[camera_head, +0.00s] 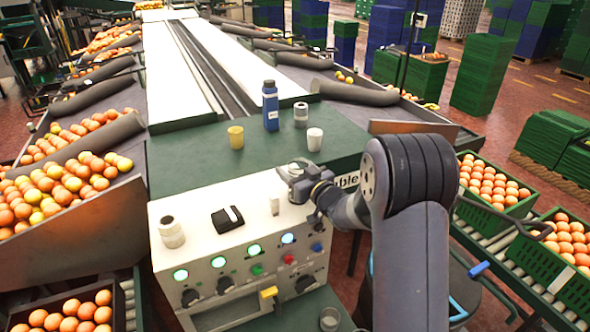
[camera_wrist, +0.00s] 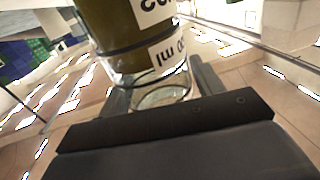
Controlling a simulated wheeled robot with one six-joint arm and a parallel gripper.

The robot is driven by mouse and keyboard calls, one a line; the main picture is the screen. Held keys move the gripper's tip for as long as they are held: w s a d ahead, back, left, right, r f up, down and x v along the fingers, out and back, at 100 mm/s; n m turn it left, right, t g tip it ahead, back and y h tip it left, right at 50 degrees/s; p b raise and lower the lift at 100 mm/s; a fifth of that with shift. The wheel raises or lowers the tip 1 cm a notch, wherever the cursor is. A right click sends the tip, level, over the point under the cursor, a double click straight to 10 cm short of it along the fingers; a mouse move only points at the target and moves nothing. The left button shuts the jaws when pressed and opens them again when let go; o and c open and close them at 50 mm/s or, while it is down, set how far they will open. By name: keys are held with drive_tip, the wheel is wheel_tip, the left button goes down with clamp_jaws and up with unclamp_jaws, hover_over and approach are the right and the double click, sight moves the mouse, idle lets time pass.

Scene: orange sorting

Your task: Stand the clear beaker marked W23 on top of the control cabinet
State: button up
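My gripper (camera_head: 300,178) is over the back right of the control cabinet (camera_head: 200,205), near the green table's front edge. In the wrist view my gripper (camera_wrist: 163,88) has its fingers on both sides of a clear beaker (camera_wrist: 160,97), closed on it. Printed letters and "ml" show on it upside down, with an olive tone above its clear end. The mark W23 is not readable. In the head view only a small clear rim (camera_head: 296,165) shows at the fingers. Another clear cup (camera_head: 330,318) stands low in front of the cabinet.
On the cabinet top are a pale jar (camera_head: 171,232), a black device (camera_head: 227,219) and a small white piece (camera_head: 275,205). A yellow cup (camera_head: 236,137), blue bottle (camera_head: 270,106), grey container (camera_head: 300,114) and white cup (camera_head: 314,139) stand behind on the green table (camera_head: 190,160).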

drive_tip(key=shift+o, duration=0.8)
drive_tip(key=shift+r, duration=0.15)
drive_tip(key=b+v, duration=0.2)
drive_tip(key=v, duration=1)
drive_tip(key=shift+b, duration=0.35)
drive_tip(key=p+x, duration=0.3)
drive_tip(key=x, duration=0.9)
drive_tip(key=shift+w+r, duration=0.1)
drive_tip(key=shift+r, duration=0.95)
